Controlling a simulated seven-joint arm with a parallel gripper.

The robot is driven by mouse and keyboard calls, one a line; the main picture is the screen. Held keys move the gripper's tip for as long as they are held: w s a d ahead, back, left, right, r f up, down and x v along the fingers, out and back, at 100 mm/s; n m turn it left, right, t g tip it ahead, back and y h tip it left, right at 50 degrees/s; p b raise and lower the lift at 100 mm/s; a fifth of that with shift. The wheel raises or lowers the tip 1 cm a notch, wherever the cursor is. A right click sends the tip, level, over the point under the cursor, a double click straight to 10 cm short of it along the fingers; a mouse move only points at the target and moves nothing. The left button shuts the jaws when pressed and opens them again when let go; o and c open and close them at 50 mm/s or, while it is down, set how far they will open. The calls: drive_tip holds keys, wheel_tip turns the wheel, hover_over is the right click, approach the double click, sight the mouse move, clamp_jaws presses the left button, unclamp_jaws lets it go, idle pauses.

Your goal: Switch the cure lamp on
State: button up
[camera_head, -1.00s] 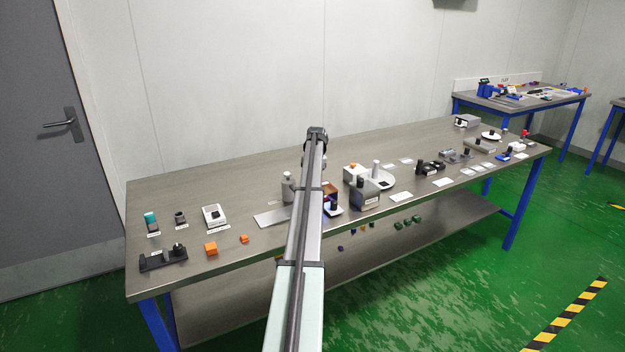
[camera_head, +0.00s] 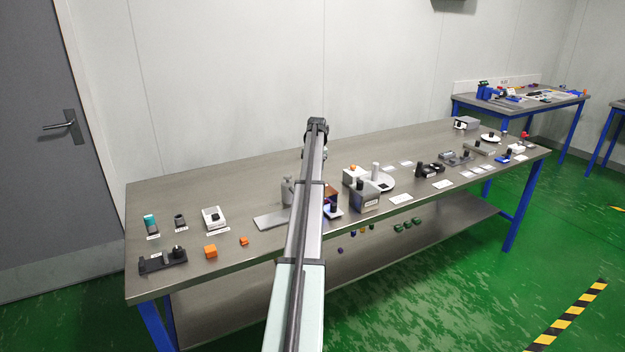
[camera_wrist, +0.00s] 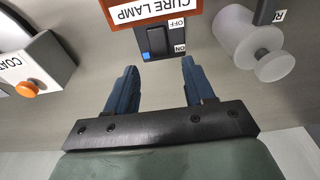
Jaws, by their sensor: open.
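The cure lamp (camera_wrist: 150,12) shows at the top of the wrist view, upside down, with an orange-red border around its white label. Its black rocker switch (camera_wrist: 155,40) has OFF and ON marks at its right side and a blue patch at its lower left. I cannot tell which way the rocker is set. My gripper (camera_wrist: 159,66) is open and empty, its two blue fingers apart just short of the switch, with the switch roughly between them. In the head view my arm partly hides an orange-brown box (camera_head: 331,192), seemingly the lamp, and the fingers cannot be made out.
The steel bench (camera_head: 150,199) carries several other devices. Orange cubes (camera_head: 210,251) lie near its front left.

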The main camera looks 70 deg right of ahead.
wheel_tip(320, 180, up, 9)
drive_tip(key=shift+s+a, duration=0.45)
drive_tip(key=shift+f, duration=0.1)
